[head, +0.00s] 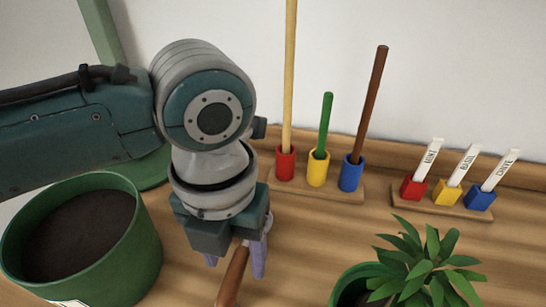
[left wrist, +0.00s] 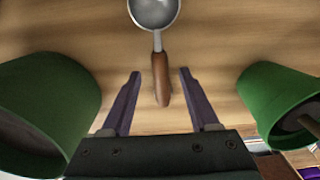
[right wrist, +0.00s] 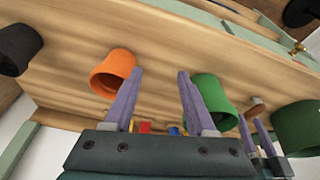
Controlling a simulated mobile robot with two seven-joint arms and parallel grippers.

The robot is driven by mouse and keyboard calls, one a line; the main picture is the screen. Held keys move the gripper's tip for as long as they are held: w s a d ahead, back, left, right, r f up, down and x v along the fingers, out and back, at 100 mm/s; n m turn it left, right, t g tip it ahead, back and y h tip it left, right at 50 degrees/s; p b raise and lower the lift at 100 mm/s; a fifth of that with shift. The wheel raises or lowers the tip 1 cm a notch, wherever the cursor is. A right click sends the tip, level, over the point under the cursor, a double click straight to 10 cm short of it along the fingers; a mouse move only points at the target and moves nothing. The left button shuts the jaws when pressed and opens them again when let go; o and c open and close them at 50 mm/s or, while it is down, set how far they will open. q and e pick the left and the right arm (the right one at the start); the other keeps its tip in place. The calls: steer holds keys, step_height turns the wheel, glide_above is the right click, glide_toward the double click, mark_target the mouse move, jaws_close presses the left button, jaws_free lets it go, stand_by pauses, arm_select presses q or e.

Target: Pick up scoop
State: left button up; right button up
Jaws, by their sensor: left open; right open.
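The scoop has a brown wooden handle (head: 232,279) and a round metal bowl, which shows in the left wrist view (left wrist: 155,11). In the head view its bowl is out of sight. My left gripper (head: 237,263) is open, pointing down at the handle. In the left wrist view the handle (left wrist: 161,80) lies between the two spread fingers (left wrist: 160,74), with a gap on each side. I cannot tell how deep the handle sits between them. My right gripper (right wrist: 160,72) is open and empty, away from the scoop; it is outside the head view.
A green pot of soil (head: 90,240) stands left of my left gripper and a leafy plant (head: 425,262) to its right. Behind are a rack with colored cups (head: 318,168) and a block of labeled markers (head: 445,195). An orange pot (right wrist: 112,72) shows near my right gripper.

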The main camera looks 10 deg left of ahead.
arm_select(q)
step_height(320, 180, down, 3)
steer(key=shift+r, duration=0.1)
jaws_close()
stand_by(0.5)
steer(key=shift+r, duration=0.1)
